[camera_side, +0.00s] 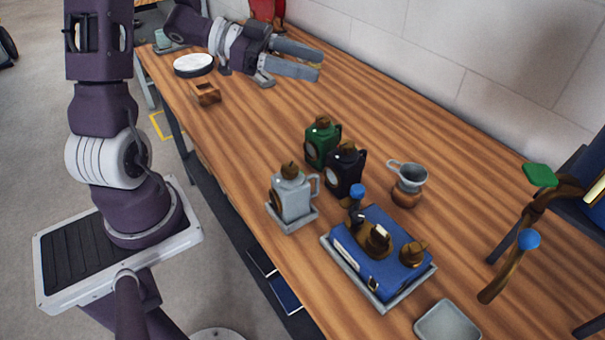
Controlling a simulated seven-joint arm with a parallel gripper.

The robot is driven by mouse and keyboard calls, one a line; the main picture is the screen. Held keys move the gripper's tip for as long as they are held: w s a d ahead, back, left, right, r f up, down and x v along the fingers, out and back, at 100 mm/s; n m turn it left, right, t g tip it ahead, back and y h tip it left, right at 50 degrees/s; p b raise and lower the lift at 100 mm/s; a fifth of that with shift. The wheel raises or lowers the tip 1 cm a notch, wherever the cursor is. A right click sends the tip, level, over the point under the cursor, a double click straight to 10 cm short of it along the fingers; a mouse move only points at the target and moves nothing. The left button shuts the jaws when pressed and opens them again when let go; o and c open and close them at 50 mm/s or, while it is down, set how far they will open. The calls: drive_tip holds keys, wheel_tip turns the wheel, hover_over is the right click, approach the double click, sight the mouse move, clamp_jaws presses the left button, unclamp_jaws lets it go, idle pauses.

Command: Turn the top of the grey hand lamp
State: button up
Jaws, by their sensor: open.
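The grey hand lamp (291,196) stands upright near the front edge of the wooden bench, in a shallow grey tray (283,224). My gripper (318,62) is at the far end of the bench, well away from the lamp. Its two fingers are spread and point right, with nothing seen between them.
A green lamp (320,143) and a black lamp (344,172) stand close behind the grey one. A blue box with brass fittings (372,263) sits right of it. The bench's middle back is clear.

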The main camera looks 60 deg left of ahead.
drive_tip(key=s+d+r+m+g+h, duration=0.2)
drive_tip(key=s+d+r+h, duration=0.1)
drive_tip(key=s, duration=0.3)
drive_tip(key=s+d+r+m+g+h, duration=0.2)
drive_tip(key=s+r+g+h, duration=0.1)
drive_tip(key=s, duration=0.3)
approach(297, 173)
drive_tip(key=x, duration=0.4)
drive_tip(key=shift+s+d, duration=0.1)
drive_tip(key=shift+d+f, duration=0.15)
drive_tip(key=shift+d, duration=0.15)
drive_tip(key=x, duration=0.6)
drive_tip(key=shift+w+d, duration=0.2)
drive_tip(key=shift+w, duration=0.1)
drive_tip(key=shift+c, duration=0.4)
clamp_jaws()
